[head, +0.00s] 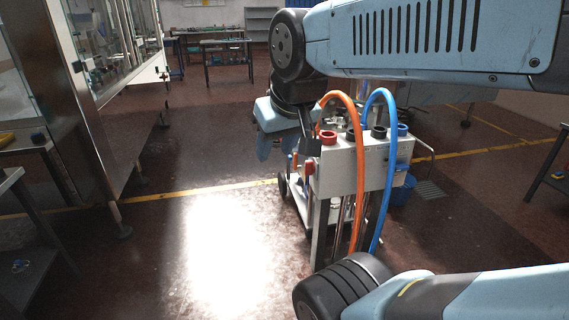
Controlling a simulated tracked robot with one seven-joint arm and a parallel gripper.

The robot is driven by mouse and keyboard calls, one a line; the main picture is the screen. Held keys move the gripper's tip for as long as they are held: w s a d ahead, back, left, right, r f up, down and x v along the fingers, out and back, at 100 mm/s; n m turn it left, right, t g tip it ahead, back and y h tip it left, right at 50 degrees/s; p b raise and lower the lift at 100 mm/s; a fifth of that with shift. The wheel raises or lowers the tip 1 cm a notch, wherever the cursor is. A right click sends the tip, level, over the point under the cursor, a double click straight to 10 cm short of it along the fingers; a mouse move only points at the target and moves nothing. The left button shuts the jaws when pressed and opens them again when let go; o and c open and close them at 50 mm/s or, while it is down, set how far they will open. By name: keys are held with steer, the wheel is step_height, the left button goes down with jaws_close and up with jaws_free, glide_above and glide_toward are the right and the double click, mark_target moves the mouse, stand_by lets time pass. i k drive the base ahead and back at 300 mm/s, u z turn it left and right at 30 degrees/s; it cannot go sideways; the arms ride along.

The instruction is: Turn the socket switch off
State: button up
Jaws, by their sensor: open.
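My gripper (277,150) hangs from the wrist of my blue arm, at the middle of the head view, just left of a white wheeled cart (340,172). It points down with its fingers apart and nothing visible between them. A red knob (310,166) sticks out of the cart's left end, close to the gripper on its right; I cannot tell whether they touch. I cannot make out a socket switch for certain, nor its position. My arm covers part of the area behind the cart.
An orange hose (357,185) and a blue hose (390,180) arch over the cart. A blue bucket (403,189) stands behind its right side. A glass-panelled steel machine (100,110) stands at left. The floor between them is open; work tables (228,62) stand at the back.

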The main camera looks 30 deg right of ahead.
mark_target(309, 168)
steer(key=i, duration=0.9)
steer(key=z, duration=0.05)
